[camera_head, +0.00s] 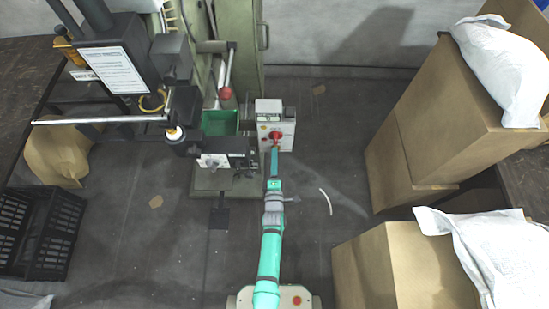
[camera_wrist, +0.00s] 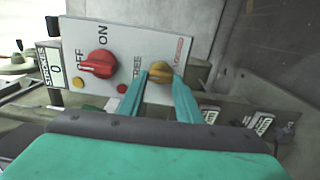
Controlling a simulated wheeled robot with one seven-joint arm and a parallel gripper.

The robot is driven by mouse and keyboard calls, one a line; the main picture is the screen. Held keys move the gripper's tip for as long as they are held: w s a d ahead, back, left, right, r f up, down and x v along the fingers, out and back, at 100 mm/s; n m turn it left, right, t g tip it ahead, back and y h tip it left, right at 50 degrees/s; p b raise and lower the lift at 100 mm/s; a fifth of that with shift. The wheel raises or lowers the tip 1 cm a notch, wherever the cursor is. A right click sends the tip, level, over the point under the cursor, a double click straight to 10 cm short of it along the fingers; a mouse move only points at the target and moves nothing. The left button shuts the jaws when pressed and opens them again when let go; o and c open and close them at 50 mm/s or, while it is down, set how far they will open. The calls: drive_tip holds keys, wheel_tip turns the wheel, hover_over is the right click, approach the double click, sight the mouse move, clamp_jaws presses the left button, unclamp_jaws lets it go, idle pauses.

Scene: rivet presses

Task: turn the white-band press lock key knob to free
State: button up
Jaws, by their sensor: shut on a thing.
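The lock key knob (camera_wrist: 158,69) is yellow-orange and sits on a pale control panel (camera_wrist: 140,33) in the wrist view. The word FREE is printed to its left and small red lettering, seemingly LOCKED, to its upper right. My gripper (camera_wrist: 160,77) has its teal fingers on either side of this knob, closed on it. The fingers hide its lower sides, and I cannot tell exactly where it points. In the head view my arm reaches the control box (camera_head: 288,133) on the press (camera_head: 188,60); the yellow knob is hidden there.
A large red ON/OFF knob (camera_wrist: 98,64) sits close to the left of my fingers, with a small red button (camera_wrist: 121,88) between. A counter (camera_wrist: 54,70) is further left. Cardboard boxes (camera_head: 405,255) stand right; a black crate (camera_head: 42,232) stands left. Floor between is mostly clear.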

drive_tip(key=shift+a, duration=0.1)
drive_tip(key=o, duration=1)
drive_tip(key=shift+o, duration=0.2)
drive_tip(key=s, duration=1.1)
drive_tip(key=shift+w, duration=0.1)
